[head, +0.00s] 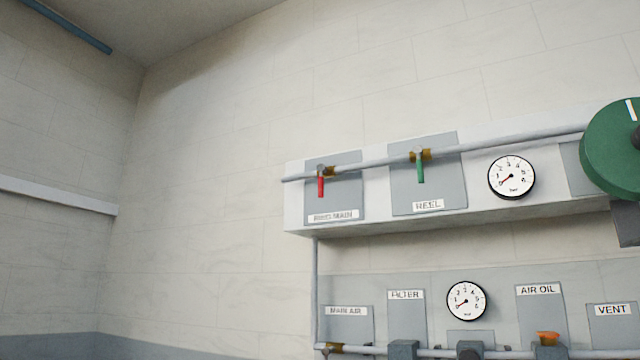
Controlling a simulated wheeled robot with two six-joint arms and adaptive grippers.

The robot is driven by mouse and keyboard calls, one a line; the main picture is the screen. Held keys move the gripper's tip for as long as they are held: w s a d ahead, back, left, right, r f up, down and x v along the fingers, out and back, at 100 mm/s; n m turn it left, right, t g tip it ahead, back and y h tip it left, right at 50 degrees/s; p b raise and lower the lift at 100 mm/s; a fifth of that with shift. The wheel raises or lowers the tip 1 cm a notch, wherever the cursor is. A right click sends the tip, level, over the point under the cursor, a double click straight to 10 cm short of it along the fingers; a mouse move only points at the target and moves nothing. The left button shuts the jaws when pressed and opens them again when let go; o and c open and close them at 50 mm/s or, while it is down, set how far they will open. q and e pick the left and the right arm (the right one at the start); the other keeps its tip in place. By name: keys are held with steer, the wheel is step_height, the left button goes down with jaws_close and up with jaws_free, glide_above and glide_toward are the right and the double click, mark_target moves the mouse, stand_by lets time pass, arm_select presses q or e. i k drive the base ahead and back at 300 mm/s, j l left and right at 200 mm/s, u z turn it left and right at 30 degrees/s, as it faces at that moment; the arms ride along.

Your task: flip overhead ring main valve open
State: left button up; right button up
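The ring main valve has a red lever (321,186) on the overhead pipe, in front of a grey plate labelled RING MAIN (333,216). The lever hangs straight down, across the pipe. Its brass body shows at the top of the lever. Neither of my grippers is in view.
A green lever (421,170) on the same pipe (480,145) hangs down at the REEL plate. A gauge (511,177) and a green reel (612,148) are to the right. Below are a second gauge (466,301) and a lower pipe.

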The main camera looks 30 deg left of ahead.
mark_target(321, 167)
steer(key=i+j, duration=0.1)
steer(key=j, duration=0.25)
steer(key=i+j, duration=0.15)
steer(key=j, duration=0.2)
steer(key=i+j, duration=0.1)
steer(key=j, duration=0.25)
steer(key=i+j, duration=0.1)
steer(key=j, duration=0.2)
